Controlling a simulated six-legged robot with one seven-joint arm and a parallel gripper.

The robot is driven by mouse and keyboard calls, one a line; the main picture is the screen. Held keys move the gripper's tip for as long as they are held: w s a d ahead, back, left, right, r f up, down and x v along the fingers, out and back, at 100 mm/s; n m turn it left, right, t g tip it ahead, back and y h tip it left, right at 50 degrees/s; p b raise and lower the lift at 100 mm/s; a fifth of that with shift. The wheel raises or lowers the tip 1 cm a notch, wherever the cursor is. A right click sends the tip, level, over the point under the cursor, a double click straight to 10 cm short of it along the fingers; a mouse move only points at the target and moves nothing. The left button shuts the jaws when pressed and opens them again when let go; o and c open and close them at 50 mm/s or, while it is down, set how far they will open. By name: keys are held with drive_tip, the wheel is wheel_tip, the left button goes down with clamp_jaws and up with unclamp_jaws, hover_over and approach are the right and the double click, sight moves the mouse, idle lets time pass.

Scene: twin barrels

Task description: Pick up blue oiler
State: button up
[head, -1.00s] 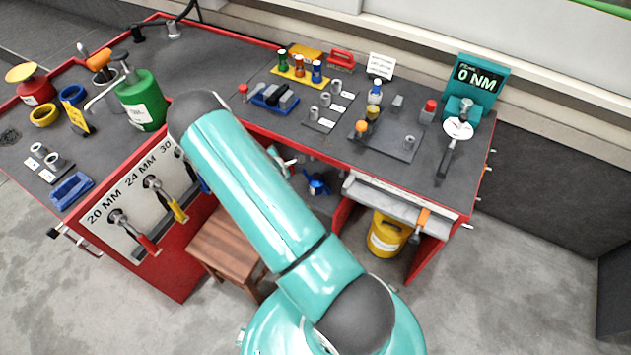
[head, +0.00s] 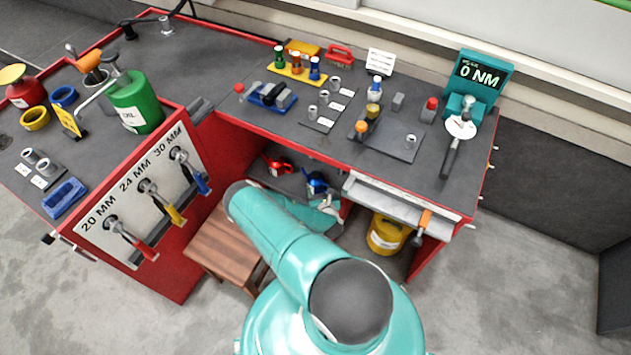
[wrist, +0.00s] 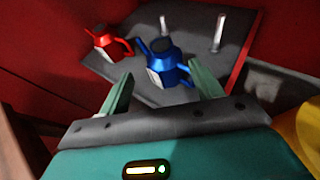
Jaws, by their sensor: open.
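The blue oiler (wrist: 165,66) sits on the grey shelf under the workbench, with a pale label and a blue handle. It also shows in the head view (head: 316,183), just above my arm. In the wrist view my gripper (wrist: 160,90) is open, with one teal finger on each side. The oiler lies just beyond the fingertips, roughly between them, with its handle side near the right finger. Whether a finger touches it, I cannot tell. In the head view my arm reaches under the bench and my fingers are mostly hidden.
A red oiler (wrist: 107,41) stands left of the blue one on the shelf (wrist: 185,98). Two pale posts rise behind. A yellow bucket (head: 387,235) stands right, under the drawer. A wooden stool (head: 228,245) stands left. The red bench edge is overhead.

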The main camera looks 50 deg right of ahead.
sight(316, 176)
drive_tip(key=x, duration=1.2)
drive_tip(key=shift+f, duration=0.1)
drive_tip(key=shift+s, duration=0.1)
clamp_jaws()
